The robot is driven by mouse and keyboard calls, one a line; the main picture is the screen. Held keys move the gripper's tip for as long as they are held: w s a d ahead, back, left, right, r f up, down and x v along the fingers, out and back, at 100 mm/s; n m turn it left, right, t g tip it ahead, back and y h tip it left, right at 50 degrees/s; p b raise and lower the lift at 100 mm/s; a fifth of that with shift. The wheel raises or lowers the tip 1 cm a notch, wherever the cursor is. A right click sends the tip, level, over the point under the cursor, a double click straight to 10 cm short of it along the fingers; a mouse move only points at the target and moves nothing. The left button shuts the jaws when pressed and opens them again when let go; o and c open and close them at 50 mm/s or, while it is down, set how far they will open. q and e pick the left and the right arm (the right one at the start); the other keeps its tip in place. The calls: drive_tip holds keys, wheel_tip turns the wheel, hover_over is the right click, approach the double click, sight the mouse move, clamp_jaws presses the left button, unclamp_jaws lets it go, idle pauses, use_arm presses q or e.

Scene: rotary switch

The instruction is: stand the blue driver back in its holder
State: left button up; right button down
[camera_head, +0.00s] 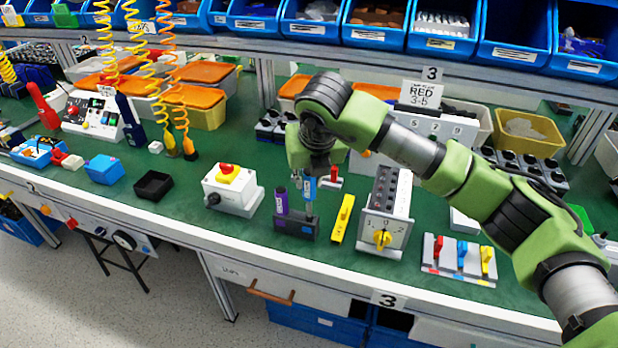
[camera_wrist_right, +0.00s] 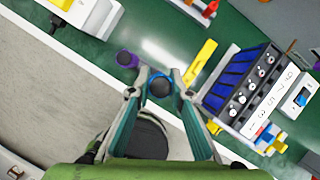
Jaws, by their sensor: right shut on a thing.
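The blue driver (camera_head: 309,188) is upright, its shaft pointing down over the right part of the dark grey holder (camera_head: 297,226). I cannot tell whether its tip is in the holder or just above it. My right gripper (camera_head: 307,177) is shut on the blue driver's handle from above. In the right wrist view, the round blue top of the driver (camera_wrist_right: 160,87) sits between the two fingertips (camera_wrist_right: 161,84). A purple driver (camera_head: 281,201) stands in the left part of the holder, and shows in the wrist view (camera_wrist_right: 126,59). My left gripper is not in view.
A yellow bar-shaped tool (camera_head: 342,219) lies just right of the holder. A grey box with a yellow rotary knob (camera_head: 382,239) stands beyond it. A white box with a red button (camera_head: 230,190) is at left. Green bench shows in front of the holder.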

sight(309, 199)
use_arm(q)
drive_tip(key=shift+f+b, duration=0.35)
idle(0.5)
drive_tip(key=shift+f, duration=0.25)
use_arm(e)
drive_tip(key=shift+f, duration=0.25)
drive_tip(key=shift+f+b, duration=0.35)
drive_tip(key=shift+b, duration=0.25)
drive_tip(key=shift+f+b, duration=0.75)
drive_tip(key=shift+f, duration=0.05)
drive_tip(key=shift+f+b, duration=0.8)
drive_tip(key=shift+f, duration=0.05)
drive_tip(key=shift+f+b, duration=1.25)
drive_tip(key=shift+f, duration=0.1)
drive_tip(key=c, duration=1.8)
unclamp_jaws()
drive_tip(key=shift+r, duration=0.1)
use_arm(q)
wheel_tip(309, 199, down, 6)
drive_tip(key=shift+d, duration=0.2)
